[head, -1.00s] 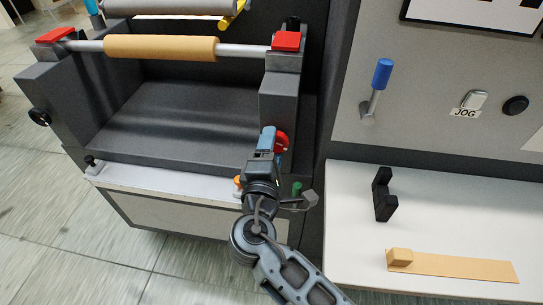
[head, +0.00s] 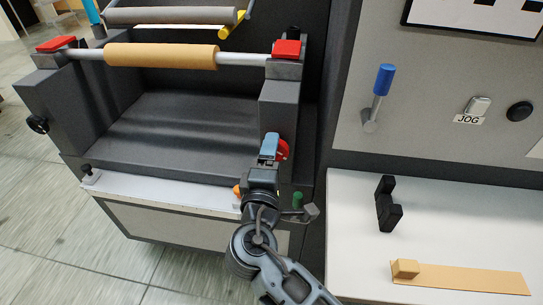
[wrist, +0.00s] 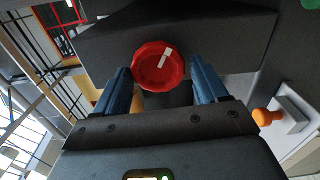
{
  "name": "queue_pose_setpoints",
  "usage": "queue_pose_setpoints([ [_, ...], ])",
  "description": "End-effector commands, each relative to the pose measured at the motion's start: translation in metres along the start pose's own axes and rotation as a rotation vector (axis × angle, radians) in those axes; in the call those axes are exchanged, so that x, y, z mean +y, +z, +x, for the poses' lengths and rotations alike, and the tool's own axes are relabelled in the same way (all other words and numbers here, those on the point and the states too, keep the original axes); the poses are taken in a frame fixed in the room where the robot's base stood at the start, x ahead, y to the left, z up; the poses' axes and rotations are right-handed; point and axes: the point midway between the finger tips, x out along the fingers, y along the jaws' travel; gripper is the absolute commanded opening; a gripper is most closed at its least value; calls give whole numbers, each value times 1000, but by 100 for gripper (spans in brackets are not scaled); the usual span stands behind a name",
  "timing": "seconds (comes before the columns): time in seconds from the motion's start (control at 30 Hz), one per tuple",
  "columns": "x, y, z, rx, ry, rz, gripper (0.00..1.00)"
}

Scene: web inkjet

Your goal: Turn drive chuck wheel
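The drive chuck wheel is a red, many-sided knob with a white mark (wrist: 158,66) on the side of the dark machine frame. In the wrist view it lies between the two blue fingers of my gripper (wrist: 162,78), which are open, with a small gap visible on each side. In the head view the red wheel (head: 284,150) shows just right of the fingers of my gripper (head: 269,147), partly hidden by them. Whether a finger touches the wheel I cannot tell.
A tan roll (head: 160,56) on a shaft lies between red clamps above. An orange knob (wrist: 264,117) is close to the right of my gripper. A green knob (head: 297,198) and a blue-handled lever (head: 383,80) are to the right. A white table (head: 350,230) holds a black bracket (head: 386,205).

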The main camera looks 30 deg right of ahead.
Motion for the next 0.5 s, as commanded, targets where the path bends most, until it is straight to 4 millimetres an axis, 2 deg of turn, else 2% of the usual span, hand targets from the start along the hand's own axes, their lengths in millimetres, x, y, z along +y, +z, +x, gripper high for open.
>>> queue_pose_setpoints([
  [0.03,0,0,0,0,1,0,78],
  [0.13,1,0,0,1,1,0,87],
  [0.37,1,0,0,1,2,-1,87],
  [0.5,1,-1,-11,3,2,-1,87],
])
